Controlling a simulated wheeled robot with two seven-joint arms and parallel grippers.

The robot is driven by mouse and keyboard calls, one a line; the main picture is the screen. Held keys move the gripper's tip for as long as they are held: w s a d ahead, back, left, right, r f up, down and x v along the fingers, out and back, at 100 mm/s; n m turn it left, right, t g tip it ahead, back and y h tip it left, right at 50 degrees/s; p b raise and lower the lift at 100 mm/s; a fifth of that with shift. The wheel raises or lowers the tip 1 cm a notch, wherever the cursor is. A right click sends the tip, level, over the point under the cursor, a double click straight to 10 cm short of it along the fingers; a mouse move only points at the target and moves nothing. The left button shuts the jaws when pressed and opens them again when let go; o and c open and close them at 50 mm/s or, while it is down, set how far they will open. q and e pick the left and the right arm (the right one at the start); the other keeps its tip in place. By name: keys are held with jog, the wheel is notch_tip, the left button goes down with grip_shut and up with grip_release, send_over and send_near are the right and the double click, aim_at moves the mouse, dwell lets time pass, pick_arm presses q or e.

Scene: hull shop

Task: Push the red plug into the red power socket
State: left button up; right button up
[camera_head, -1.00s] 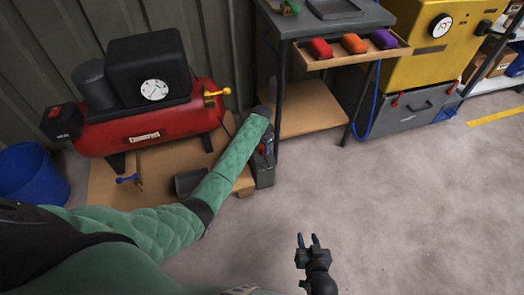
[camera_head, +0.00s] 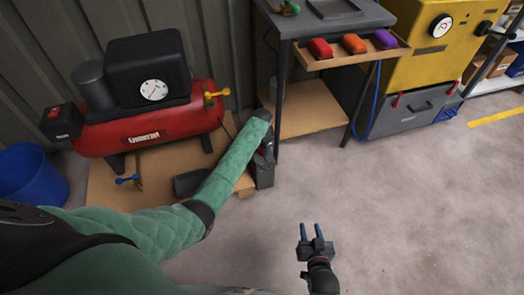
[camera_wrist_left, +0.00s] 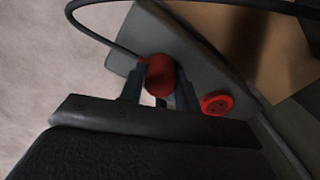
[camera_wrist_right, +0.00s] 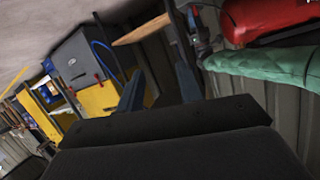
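The red plug (camera_wrist_left: 160,75) sits between the fingers of my left gripper (camera_wrist_left: 160,92) in the left wrist view, with a dark cable leaving it and looping over the top. The round red power socket (camera_wrist_left: 217,103) is on the grey box (camera_wrist_left: 205,62), just right of the plug and apart from it in that view. In the head view my left gripper is at the grey box (camera_head: 263,172) beside the bench leg, and the arm hides most of the contact area. My right gripper (camera_head: 312,232) is open and empty above the bare floor; its spread fingers also show in the right wrist view (camera_wrist_right: 158,88).
A red compressor (camera_head: 150,128) on a wooden board and a blue bin (camera_head: 30,175) stand left. The bench with a wooden shelf (camera_head: 352,60) holding red, orange and purple items stands behind. A yellow machine (camera_head: 420,55) is at right. The front-right floor is clear.

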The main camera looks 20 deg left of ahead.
pick_arm(q)
jog(key=shift+r, duration=0.2)
